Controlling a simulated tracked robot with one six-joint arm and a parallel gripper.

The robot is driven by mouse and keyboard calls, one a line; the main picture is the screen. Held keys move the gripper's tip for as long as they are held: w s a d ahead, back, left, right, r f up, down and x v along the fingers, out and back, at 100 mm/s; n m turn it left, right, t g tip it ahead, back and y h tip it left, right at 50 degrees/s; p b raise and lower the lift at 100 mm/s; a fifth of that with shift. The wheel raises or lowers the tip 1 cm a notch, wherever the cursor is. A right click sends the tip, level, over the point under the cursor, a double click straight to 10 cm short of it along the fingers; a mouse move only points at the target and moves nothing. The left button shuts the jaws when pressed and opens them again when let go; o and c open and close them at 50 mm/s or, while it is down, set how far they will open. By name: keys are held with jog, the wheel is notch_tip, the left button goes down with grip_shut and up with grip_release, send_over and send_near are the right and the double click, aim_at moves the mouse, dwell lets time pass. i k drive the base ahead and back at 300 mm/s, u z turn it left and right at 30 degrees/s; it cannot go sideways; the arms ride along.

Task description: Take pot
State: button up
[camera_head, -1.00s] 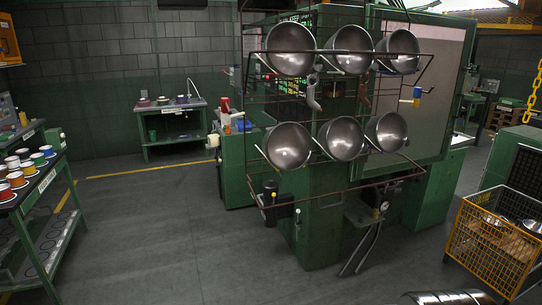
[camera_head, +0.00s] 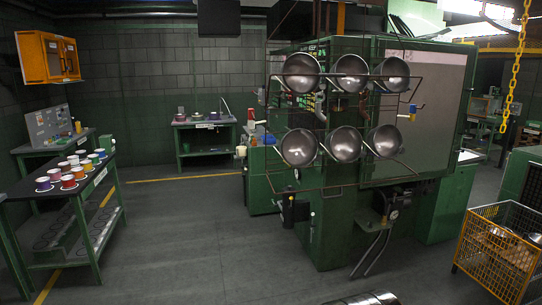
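Several round steel pots hang on a wire rack (camera_head: 268,135) in two rows, tilted with their open sides toward me. The upper row has a left pot (camera_head: 301,73), a middle pot (camera_head: 351,74) and a right pot (camera_head: 391,74). The lower row has a left pot (camera_head: 299,148), a middle pot (camera_head: 345,144) and a right pot (camera_head: 384,141). A shiny rounded metal thing (camera_head: 368,299) is cut off by the bottom edge; I cannot tell what it is. My gripper is not in view.
A green machine cabinet (camera_head: 335,232) stands behind the rack. A yellow wire crate (camera_head: 492,262) with metal pieces is at lower right, below a hanging yellow chain (camera_head: 517,65). A green table (camera_head: 70,195) with coloured cups is at left. The grey floor between is clear.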

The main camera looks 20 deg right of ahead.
aim_at(299, 147)
jog(key=k, duration=0.2)
jog(key=u, duration=0.25)
jog(key=i, duration=0.6)
jog(key=u, duration=0.4)
jog(key=i, duration=1.55)
jog(key=z, duration=0.8)
jog(key=i, duration=1)
jog(key=z, duration=0.45)
